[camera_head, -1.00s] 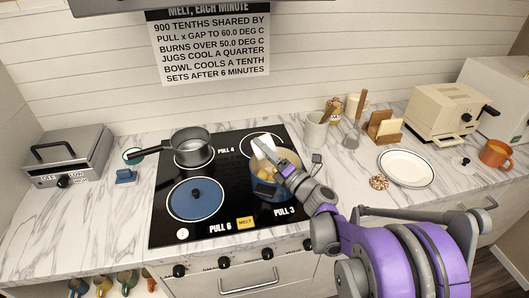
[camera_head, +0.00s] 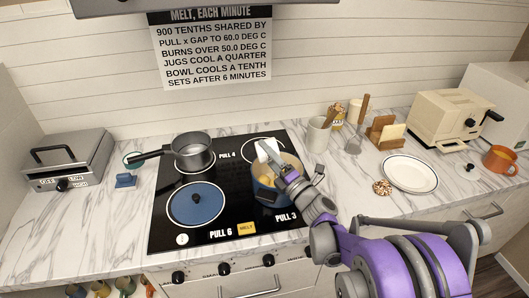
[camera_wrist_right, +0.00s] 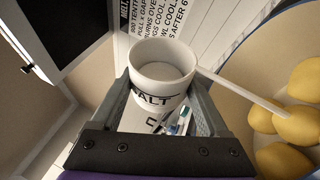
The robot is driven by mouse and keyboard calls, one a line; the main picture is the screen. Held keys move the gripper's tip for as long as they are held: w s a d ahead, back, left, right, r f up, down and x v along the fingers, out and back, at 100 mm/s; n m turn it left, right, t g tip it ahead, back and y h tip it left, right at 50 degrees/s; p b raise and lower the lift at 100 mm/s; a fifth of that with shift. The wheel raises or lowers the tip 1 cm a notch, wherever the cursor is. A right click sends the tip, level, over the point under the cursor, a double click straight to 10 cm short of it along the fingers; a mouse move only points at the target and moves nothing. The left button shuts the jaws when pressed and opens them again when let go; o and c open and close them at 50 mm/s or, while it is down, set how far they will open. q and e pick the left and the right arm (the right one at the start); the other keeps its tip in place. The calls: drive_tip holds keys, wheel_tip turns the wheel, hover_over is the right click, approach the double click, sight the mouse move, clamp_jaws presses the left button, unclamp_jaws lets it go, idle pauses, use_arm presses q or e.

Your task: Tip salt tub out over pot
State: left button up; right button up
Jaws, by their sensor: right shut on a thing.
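The white salt tub (camera_wrist_right: 164,72), marked SALT, is between the fingers of my right gripper (camera_wrist_right: 160,105), which is shut on it. In the right wrist view its open mouth shows pale contents; I cannot tell its exact tilt. In the head view the tub (camera_head: 267,148) is over the back part of the blue pot (camera_head: 266,193), and my right gripper (camera_head: 272,157) partly hides both. Yellow lumps (camera_wrist_right: 297,118) lie in the pot. A thin pale strip (camera_wrist_right: 255,95) runs from beside the tub towards the pot; I cannot tell what it is. My left gripper is not in view.
The pot stands on the black hob (camera_head: 165,235). A grey saucepan (camera_head: 193,152) and a blue lid-like disc (camera_head: 196,204) are on the left of the hob. A utensil crock (camera_head: 318,136), white plate (camera_head: 410,173) and orange mug (camera_head: 499,160) stand to the right.

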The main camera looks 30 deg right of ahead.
sight(267, 142)
idle(0.4)
drive_tip(key=shift+r+n+p, duration=0.3)
drive_tip(key=shift+r+n, duration=0.05)
drive_tip(key=shift+n, duration=0.15)
wheel_tip(267, 142, up, 4)
drive_tip(key=n+g+p, duration=0.1)
drive_tip(key=n, duration=0.2)
drive_tip(key=n+g+p, duration=0.2)
drive_tip(key=n, duration=0.1)
drive_tip(key=n+g+p, duration=0.1)
drive_tip(key=n, duration=0.1)
drive_tip(key=shift+f+n+g+h+p, duration=0.25)
drive_tip(key=shift+n+g+h+p, duration=0.15)
drive_tip(key=shift+a+r+n+g+h, duration=0.15)
drive_tip(key=shift+n+g+h, duration=0.15)
drive_tip(key=shift+n, duration=0.25)
drive_tip(key=shift+d+r+n+g+h, duration=0.1)
drive_tip(key=shift+r+n+g+h, duration=0.15)
drive_tip(key=shift+n, duration=0.3)
drive_tip(key=shift+n+g+h, duration=0.45)
drive_tip(key=shift+n+h, duration=0.1)
drive_tip(key=shift+n, duration=0.05)
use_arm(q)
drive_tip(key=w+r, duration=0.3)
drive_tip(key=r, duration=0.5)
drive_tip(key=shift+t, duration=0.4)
use_arm(e)
drive_tip(key=shift+s, duration=0.1)
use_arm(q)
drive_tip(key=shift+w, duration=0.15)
